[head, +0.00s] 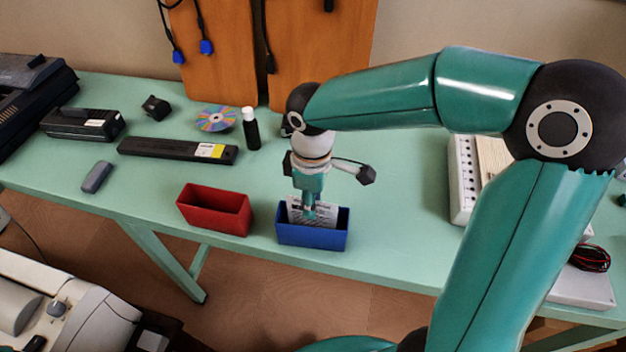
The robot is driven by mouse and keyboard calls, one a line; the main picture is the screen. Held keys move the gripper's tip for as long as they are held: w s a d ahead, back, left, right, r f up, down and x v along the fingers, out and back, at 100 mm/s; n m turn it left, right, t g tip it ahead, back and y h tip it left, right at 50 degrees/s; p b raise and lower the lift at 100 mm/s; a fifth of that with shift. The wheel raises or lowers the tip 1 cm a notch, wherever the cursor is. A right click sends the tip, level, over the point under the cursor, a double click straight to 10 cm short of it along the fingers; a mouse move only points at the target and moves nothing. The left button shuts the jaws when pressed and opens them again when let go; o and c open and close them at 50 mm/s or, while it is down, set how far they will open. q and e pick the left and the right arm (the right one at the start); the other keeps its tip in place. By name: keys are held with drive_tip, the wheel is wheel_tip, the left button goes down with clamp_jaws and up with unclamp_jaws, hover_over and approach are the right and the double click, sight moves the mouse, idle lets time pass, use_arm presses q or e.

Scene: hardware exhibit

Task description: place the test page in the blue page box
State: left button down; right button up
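The test page (327,215) is a white sheet with dark print. It stands roughly upright with its lower part inside the blue page box (312,237), an open-topped box near the table's front edge. My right gripper (309,212) points down over this box, with its fingertips at the page. One finger covers part of the sheet and the far side of the page is hidden. I cannot tell whether the fingers press on the page or stand apart from it. My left gripper is not in view.
A red open box (215,209) stands left of the blue one. A black cartridge (178,149), a disc (215,119) and a bottle (250,129) lie or stand behind. A pale device (463,180) is at right. My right arm crosses above the table.

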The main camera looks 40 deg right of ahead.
wheel_tip(320, 180, up, 12)
drive_tip(key=shift+f+p, duration=0.15)
drive_tip(key=shift+p, duration=0.25)
idle(0.4)
